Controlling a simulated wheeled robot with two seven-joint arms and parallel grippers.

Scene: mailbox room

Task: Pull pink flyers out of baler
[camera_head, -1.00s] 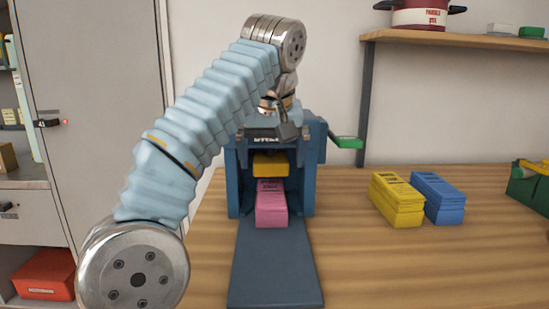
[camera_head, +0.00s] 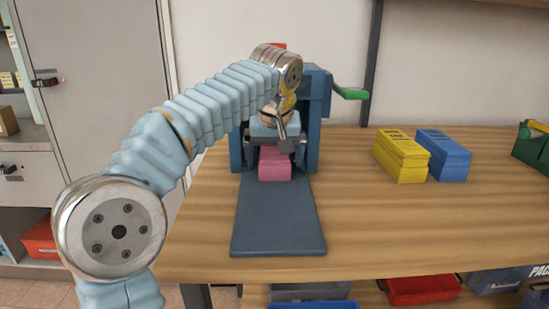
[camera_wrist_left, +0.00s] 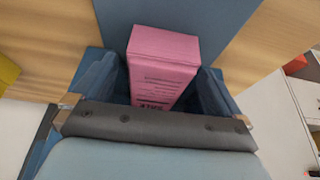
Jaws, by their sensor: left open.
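The pink flyer bundle (camera_head: 275,170) sits in the front opening of the blue baler (camera_head: 313,115), with its near end showing above the dark blue tongue (camera_head: 278,220). My left gripper (camera_head: 276,143) is in front of the opening, just above and behind the bundle's near end, and hides the baler's inside. In the left wrist view the pink bundle (camera_wrist_left: 165,58) lies beyond the dark grey gripper bar, with blue side parts on both sides. The gripper is open, and I see no grip on the bundle. My right gripper is not in view.
A yellow bundle (camera_head: 400,158) and a blue bundle (camera_head: 443,155) stand on the wooden table (camera_head: 390,220) to the right. The baler's green handle (camera_head: 350,93) sticks out right. Red bin (camera_head: 422,288) and other bins sit below. Table around the tongue is clear.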

